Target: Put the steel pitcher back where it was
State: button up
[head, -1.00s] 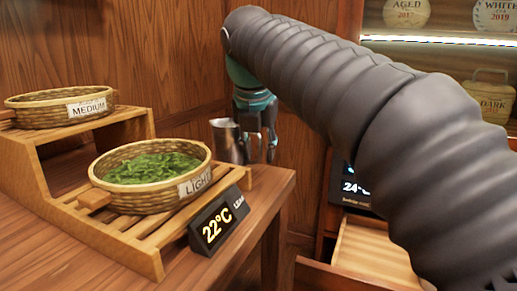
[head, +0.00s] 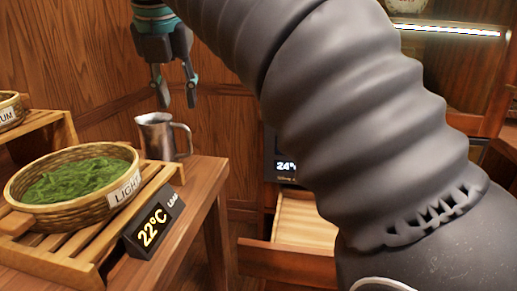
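The steel pitcher (head: 157,137) stands upright on the wooden table (head: 212,170), near its back right corner, behind the basket marked LIGHT. Its handle faces right. My gripper (head: 176,105) is above the pitcher, its two fingers apart and pointing down. Nothing is between the fingers. The fingertips look a little higher than the pitcher's rim and clear of it. The pitcher's lower left part is hidden behind the rack.
The LIGHT basket (head: 110,208) of green leaves sits on a stepped wooden rack (head: 72,252). A 22°C display (head: 152,226) stands at the table's edge. An open drawer (head: 300,262) lies to the right. My arm covers much of the right side.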

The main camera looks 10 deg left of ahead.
jog(key=s+d+f+m, duration=0.1)
jog(key=d+f+m, duration=0.5)
jog(key=d+m, duration=0.4)
jog(key=d+f+m, duration=0.6)
jog(key=d+m, duration=0.3)
jog(key=d, duration=0.3)
jog(key=s+d+f+m, duration=0.6)
jog(key=f+m, duration=0.3)
jog(key=s+d+f+m+t+h, duration=0.1)
jog(key=s+d+f+m, duration=0.4)
jog(key=f+m, duration=0.4)
jog(key=shift+s+d+f, duration=0.4)
jog(key=shift+d+f, duration=0.1)
jog(key=shift+f, duration=0.05)
